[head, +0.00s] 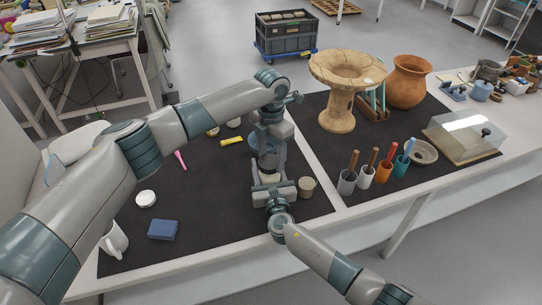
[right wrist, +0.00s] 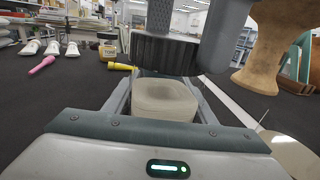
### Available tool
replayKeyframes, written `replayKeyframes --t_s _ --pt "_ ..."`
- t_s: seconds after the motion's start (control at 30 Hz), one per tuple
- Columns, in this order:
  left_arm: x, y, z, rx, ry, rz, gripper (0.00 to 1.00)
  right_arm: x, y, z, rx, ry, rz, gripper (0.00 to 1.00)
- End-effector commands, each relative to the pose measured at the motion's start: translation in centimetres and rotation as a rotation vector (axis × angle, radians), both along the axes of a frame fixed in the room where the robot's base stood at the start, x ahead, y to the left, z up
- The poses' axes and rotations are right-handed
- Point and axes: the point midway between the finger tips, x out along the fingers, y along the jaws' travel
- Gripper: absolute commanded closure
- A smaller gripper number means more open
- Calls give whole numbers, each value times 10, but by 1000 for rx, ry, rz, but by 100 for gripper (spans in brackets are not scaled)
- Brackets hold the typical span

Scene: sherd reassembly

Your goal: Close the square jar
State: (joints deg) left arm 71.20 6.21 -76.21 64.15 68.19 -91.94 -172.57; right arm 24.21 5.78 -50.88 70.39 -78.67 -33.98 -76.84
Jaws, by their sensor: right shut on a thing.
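The square jar (right wrist: 165,98), pale and whitish with rounded corners, sits upright between the fingers of my right gripper (right wrist: 162,105), which is shut on it. In the head view the jar (head: 270,178) is mostly hidden by both grippers. A dark ribbed round lid (right wrist: 160,53) is just above the jar in the right wrist view, between the grey fingers of my left gripper (head: 268,158), which comes down from above. I cannot tell whether the lid touches the jar rim.
A small beige round container (head: 307,188) stands close right of my grippers. Tool cups, a clay stand (head: 341,105) and a pot (head: 409,82) stand right.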

Motion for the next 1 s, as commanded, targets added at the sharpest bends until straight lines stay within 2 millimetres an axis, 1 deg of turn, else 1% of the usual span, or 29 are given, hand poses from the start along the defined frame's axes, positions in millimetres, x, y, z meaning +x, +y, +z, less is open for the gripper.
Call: replayKeyframes --t_s 0.03,0.07,0.33,0.43,0.57,0.8,1.0 --pt "1 0 1 0 -1 1 36 -1 0 -1 -1 2 0 100" --pt "1 0 1 0 -1 2 32 -1 0 -2 -1 2 0 100" --pt "0 0 0 0 0 2 32 -1 0 -1 -1 2 0 100" --pt "0 0 3 -1 -1 2 32 -1 0 -1 -1 2 0 100" --pt "1 0 14 -1 -1 2 32 -1 0 -1 -1 2 0 100" --pt "0 0 39 -1 0 1 32 0 0 -1 -1 2 0 100" --pt "0 0 45 -1 1 2 32 -1 0 -1 -1 2 0 100"
